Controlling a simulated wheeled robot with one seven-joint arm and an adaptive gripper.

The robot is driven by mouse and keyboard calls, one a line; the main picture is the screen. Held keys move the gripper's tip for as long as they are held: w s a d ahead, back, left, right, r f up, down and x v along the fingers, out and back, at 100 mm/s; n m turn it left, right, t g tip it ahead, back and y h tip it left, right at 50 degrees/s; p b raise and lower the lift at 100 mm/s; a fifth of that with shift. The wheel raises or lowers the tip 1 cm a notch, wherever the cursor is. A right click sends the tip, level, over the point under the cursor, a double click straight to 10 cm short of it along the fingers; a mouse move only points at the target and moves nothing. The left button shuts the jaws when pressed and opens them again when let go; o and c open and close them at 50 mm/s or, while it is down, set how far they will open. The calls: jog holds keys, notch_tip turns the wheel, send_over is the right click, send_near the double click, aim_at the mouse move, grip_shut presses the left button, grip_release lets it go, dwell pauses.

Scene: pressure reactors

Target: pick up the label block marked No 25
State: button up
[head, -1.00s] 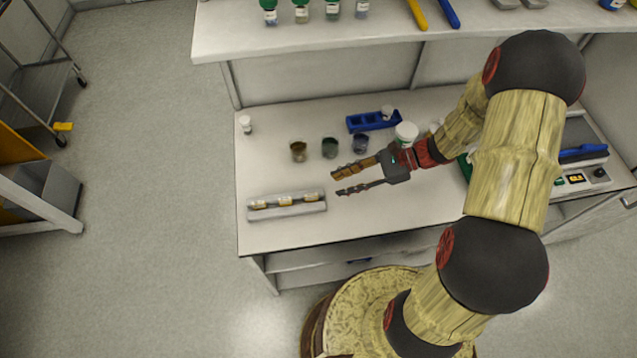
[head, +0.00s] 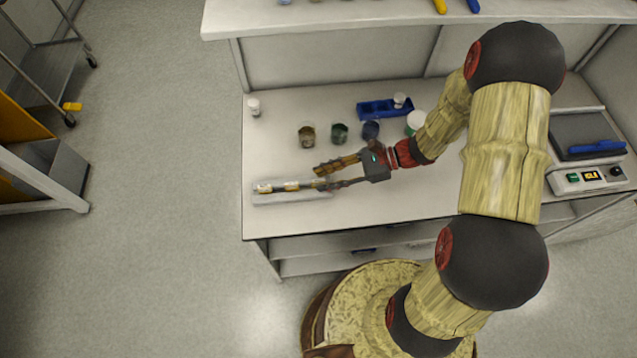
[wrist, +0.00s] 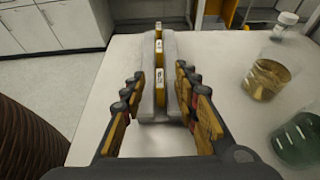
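A pale grey rack (head: 292,200) lies near the front left of the bench and holds yellow label blocks with white faces. Two of them, a left block (head: 264,188) and a middle block (head: 291,186), show in the head view. In the wrist view the rack (wrist: 147,100) holds a near block (wrist: 161,80), a middle block (wrist: 159,47) and a far block (wrist: 158,28) in a row. Their print is too small to read surely. My gripper (head: 319,178) is open at the rack's right end. In the wrist view its fingers (wrist: 160,74) stand either side of the near block, apart from it.
Beakers with brown (head: 307,135), green (head: 340,133) and dark blue (head: 370,131) contents stand behind my gripper. A blue tray (head: 372,109) and a small white-capped bottle (head: 254,107) are further back. A balance (head: 590,178) stands at the right. The front left bench edge is clear.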

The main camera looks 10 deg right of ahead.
jog(key=shift+c, duration=1.2)
grip_shut()
jog(key=shift+r, duration=0.1)
